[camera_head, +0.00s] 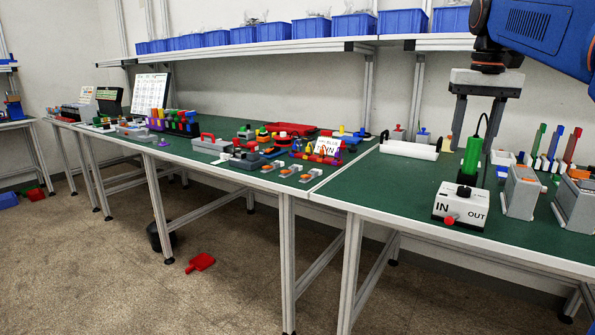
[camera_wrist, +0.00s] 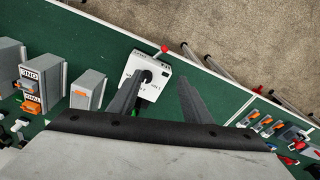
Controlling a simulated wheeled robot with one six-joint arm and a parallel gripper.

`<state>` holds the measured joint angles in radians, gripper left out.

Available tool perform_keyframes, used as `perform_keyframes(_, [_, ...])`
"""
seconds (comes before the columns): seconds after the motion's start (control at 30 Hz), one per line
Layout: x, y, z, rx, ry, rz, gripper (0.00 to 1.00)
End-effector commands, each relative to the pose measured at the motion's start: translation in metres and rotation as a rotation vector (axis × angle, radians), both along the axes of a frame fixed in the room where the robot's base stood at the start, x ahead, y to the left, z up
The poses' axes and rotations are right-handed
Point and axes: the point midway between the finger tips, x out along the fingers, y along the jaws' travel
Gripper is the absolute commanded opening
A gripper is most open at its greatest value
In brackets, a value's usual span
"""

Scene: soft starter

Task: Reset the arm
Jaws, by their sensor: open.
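My gripper (camera_head: 474,150) is open and points down above the right-hand bench, its two dark fingers spread apart. Below the fingers, near the bench's front edge, stands a white box marked IN and OUT (camera_head: 460,205). It has a black knob on top and a red button on its front. In the wrist view the box (camera_wrist: 136,70) shows beyond the left finger, and the space between the fingers (camera_wrist: 160,90) looks empty. A green upright tool with a black loop (camera_head: 471,160) shows between the fingers in the head view; its depth relative to them is unclear.
Grey blocks (camera_head: 520,192) stand right of the box, with coloured upright pieces behind. A white roll (camera_head: 409,151) lies to the left. The left-hand bench (camera_head: 232,178) carries many small parts. Blue bins (camera_head: 354,26) line the shelf behind. A red dustpan (camera_head: 201,262) lies on the floor.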

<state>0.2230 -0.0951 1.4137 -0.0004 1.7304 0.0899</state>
Motion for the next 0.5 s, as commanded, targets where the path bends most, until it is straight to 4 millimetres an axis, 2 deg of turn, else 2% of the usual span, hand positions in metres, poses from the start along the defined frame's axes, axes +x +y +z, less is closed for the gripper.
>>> perform_keyframes(0.03, [-0.013, 0.009, -0.010, -0.004, -0.013, 0.016, 0.45])
perform_keyframes(0.27, [-0.062, 0.040, -0.064, -0.020, -0.082, 0.084, 0.45])
perform_keyframes(0.5, [-0.117, 0.067, -0.133, -0.034, -0.153, 0.157, 0.45])
